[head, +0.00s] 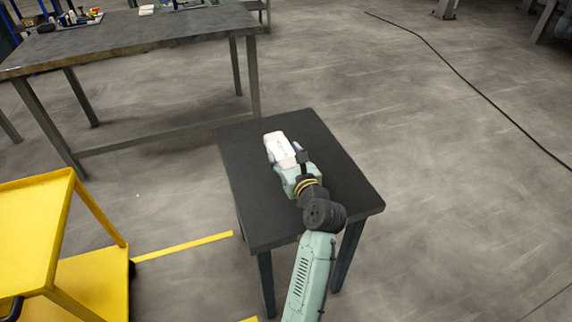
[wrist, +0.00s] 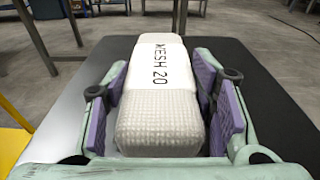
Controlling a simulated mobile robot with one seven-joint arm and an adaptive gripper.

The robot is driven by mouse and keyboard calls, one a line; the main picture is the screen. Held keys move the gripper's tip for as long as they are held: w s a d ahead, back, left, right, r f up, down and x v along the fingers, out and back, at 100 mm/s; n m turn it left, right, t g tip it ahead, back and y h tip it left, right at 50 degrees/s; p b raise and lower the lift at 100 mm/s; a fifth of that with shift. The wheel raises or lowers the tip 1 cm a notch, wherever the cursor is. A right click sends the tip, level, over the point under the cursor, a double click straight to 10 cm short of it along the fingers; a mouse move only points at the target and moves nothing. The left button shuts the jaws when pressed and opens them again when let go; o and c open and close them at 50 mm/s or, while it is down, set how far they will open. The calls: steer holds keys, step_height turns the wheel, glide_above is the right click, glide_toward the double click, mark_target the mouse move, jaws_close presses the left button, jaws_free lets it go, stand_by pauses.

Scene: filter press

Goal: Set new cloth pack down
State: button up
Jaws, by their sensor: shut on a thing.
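The new cloth pack (wrist: 160,115) is a white textured bundle with a smooth white band marked "MESH 20". My gripper (wrist: 165,115) is shut on it, with purple finger pads along its left and right sides. In the head view the pack (head: 279,147) shows as a white block over the small dark table (head: 340,190), with my gripper (head: 288,160) at its near end. The pack is low over the tabletop; I cannot tell whether its underside touches. My gripper hides part of the pack's near end.
A large grey workbench (head: 130,42) with small items stands at the back left. A yellow cart (head: 35,230) stands at the left. A black cable (head: 470,80) runs over the floor at the right. The dark tabletop is otherwise clear.

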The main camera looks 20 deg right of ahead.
steer(key=shift+f, duration=1.65)
steer(key=shift+f, duration=0.1)
steer(key=shift+f, duration=0.15)
steer(key=o, duration=1.3)
steer(key=shift+r, duration=0.2)
steer(key=s, duration=0.4)
steer(key=s+r, duration=0.1)
steer(key=s, duration=0.3)
steer(key=s+b, duration=0.1)
steer(key=s, duration=0.3)
steer(key=shift+d+r, duration=0.2)
steer(key=shift+r, duration=0.2)
